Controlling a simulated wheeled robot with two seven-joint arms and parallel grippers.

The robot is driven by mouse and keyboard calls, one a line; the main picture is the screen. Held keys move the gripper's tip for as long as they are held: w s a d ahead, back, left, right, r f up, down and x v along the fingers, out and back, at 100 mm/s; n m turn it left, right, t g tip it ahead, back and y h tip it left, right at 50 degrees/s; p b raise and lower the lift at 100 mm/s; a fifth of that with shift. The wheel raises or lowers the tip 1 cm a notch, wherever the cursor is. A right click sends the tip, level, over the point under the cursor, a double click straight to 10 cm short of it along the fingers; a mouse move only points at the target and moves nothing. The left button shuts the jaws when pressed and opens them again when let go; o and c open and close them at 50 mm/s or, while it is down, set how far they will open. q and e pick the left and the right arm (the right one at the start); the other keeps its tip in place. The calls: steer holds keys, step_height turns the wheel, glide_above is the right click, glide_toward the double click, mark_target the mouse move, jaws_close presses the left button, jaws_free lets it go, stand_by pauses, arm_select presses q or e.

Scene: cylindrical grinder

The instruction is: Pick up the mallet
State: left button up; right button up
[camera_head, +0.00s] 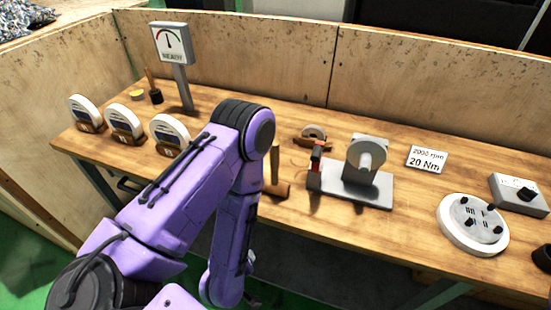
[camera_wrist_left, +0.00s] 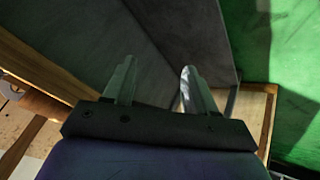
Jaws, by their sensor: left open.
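A brown wooden mallet (camera_head: 277,188) stands on the workbench in the head view, head down with its handle pointing up, just right of my left arm. My arm covers part of its left side. My left gripper (camera_wrist_left: 157,88) is open and empty in the wrist view, its two fingers apart. It points at dark panels and a green floor, and no mallet shows between the fingers. In the head view my left forearm hangs down at the bench's front edge, and the gripper itself is hidden.
A grey grinder fixture (camera_head: 365,190) stands right of the mallet. Several round-topped stands (camera_head: 122,120) and a gauge sign (camera_head: 172,43) are at the left. A round white plate (camera_head: 473,225) and a control box (camera_head: 519,194) are at the right. Wooden walls (camera_head: 230,50) close the back.

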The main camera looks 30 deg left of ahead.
arm_select(q)
steer(key=w+d+r+n+t, duration=0.2)
steer(key=w+r+n+t, duration=0.2)
steer(key=w+r+n, duration=0.3)
steer(key=n+t+y, duration=0.5)
steer(key=n, duration=1.7)
glide_toward(275, 153)
steer(key=shift+n+y, duration=0.3)
steer(key=shift+y, duration=0.1)
steer(key=b+x, duration=0.5)
steer(key=x, duration=0.6)
steer(key=shift+w+a+f, duration=0.1)
steer(key=shift+w+f, duration=0.05)
steer(key=shift+w, duration=0.1)
steer(key=shift+c, duration=1)
jaws_close()
